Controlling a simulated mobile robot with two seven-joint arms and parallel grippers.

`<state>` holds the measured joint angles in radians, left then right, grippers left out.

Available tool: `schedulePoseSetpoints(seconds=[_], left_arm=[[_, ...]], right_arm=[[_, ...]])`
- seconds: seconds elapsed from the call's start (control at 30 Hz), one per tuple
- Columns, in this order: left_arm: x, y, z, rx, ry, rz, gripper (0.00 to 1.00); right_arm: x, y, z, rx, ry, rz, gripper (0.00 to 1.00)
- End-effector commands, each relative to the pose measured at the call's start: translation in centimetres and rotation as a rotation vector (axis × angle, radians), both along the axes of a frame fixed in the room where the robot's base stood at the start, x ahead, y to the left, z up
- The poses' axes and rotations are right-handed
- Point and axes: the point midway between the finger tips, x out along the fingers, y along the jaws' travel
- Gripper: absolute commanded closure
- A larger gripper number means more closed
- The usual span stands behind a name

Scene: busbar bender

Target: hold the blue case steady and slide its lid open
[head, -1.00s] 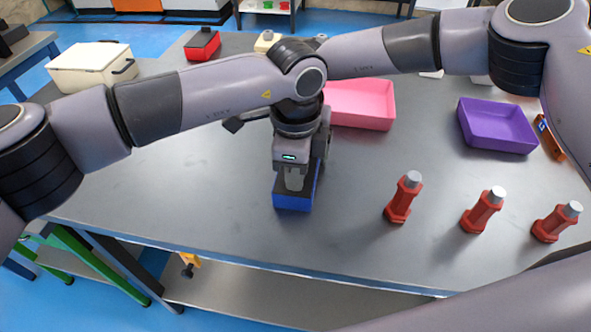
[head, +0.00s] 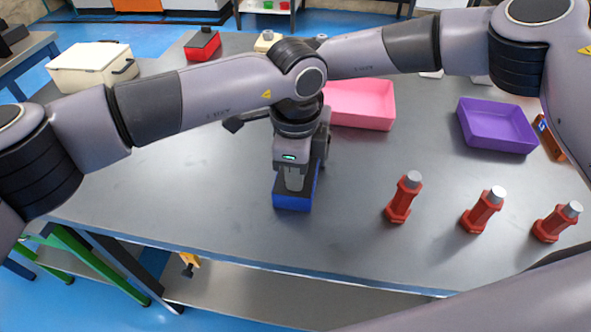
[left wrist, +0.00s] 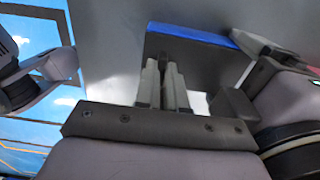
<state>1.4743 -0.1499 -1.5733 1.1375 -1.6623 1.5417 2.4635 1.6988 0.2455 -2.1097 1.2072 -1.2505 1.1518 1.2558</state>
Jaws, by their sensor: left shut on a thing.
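The blue case (head: 293,202) lies on the grey table near its front edge, with a dark lid (head: 307,187) on top. It also shows in the left wrist view as a dark surface with a blue edge (left wrist: 195,33). My left gripper (head: 294,184) points down onto the lid.
Several red bolt-like pieces with grey tops (head: 404,198) stand to the right. A pink tray (head: 360,104) is behind the case and a purple tray (head: 497,127) at the back right. A white box (head: 90,68) is at the back left. The table left of the case is clear.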

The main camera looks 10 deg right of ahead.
Motion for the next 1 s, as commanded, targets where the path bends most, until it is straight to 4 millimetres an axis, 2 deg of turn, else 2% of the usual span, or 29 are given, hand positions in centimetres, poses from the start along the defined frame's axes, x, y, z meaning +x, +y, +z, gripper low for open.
schedulePoseSetpoints(seconds=[0.27, 0.7, 1.0], left_arm=[[-1.1, 0.4, 0.1, -0.001, -0.001, -0.004, 1.0], [-6.2, 2.5, 0.0, -0.001, 0.001, -0.006, 1.0], [-8.0, 3.2, 0.0, -0.001, 0.001, -0.003, 1.0]], right_arm=[[0.0, 0.0, 0.0, -0.001, 0.0, 0.0, 0.54], [0.1, -0.1, 0.0, -0.002, -0.001, -0.001, 0.54], [0.1, -0.1, 0.0, -0.001, -0.002, -0.002, 0.54]])
